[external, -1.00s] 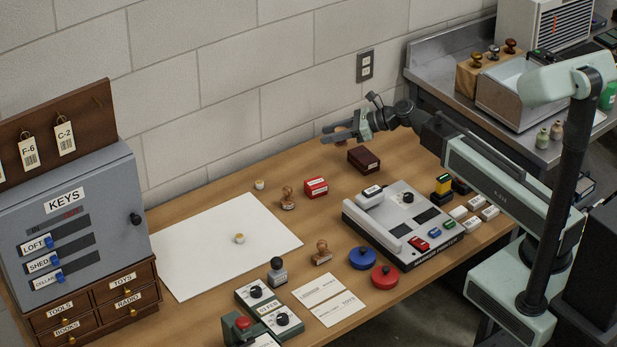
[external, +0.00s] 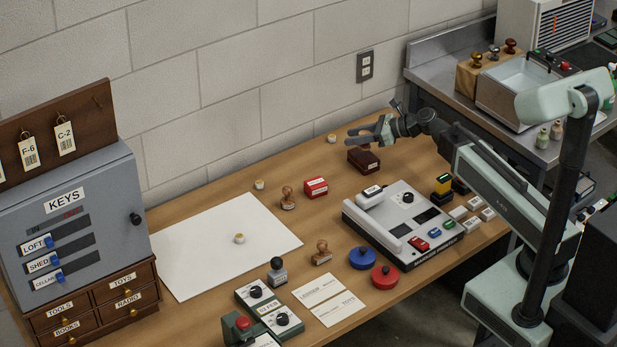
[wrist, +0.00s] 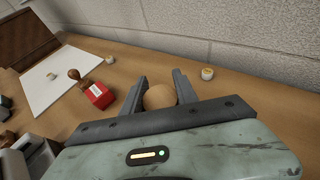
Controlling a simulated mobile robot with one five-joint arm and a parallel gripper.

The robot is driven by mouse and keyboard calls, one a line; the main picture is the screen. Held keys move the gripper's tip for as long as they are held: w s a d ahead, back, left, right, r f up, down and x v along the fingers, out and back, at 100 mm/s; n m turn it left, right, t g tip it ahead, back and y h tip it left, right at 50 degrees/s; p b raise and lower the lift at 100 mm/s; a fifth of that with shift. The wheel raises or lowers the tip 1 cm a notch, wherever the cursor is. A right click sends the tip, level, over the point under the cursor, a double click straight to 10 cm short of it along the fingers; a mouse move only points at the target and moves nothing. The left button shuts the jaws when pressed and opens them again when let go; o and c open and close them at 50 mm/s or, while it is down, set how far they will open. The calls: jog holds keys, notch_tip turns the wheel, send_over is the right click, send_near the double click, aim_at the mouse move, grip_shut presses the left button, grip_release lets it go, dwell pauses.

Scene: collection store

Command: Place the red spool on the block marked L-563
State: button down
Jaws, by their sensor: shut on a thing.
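My gripper (external: 366,134) is shut on a round tan thing (wrist: 159,97) in the wrist view, which shows its smooth top between the two fingers. Its sides are hidden, so I cannot tell whether it is the red spool. In the external view my gripper is just above or behind a dark red-brown box (external: 363,160) on the wooden table. I cannot tell whether they touch. Several small white blocks (external: 473,203) with markings lie right of the grey console, but the writing is too small to read as L-563. A flat red round thing (external: 385,276) lies near the front edge.
A small cream round piece (external: 332,139) is near the wall. The grey console (external: 388,239) and a blue round thing (external: 362,258) are in front. A white sheet (external: 200,250) lies left.

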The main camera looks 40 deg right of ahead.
aim_at(354, 154)
notch_tip(354, 154, down, 3)
jog(key=shift+f+b, duration=0.1)
jog(key=shift+b, duration=0.8)
jog(key=shift+r, duration=0.25)
jog(key=shift+f, duration=0.25)
jog(key=c, duration=0.9)
grip_release()
jog(key=shift+r, duration=0.1)
jog(key=shift+c, duration=0.2)
jog(key=shift+r+p, duration=0.35)
jog(key=shift+p, duration=0.05)
jog(key=p+v, duration=0.2)
jog(key=v, duration=0.5)
jog(key=shift+p, duration=0.35)
jog(key=shift+s+d, duration=0.1)
jog(key=shift+d, duration=0.05)
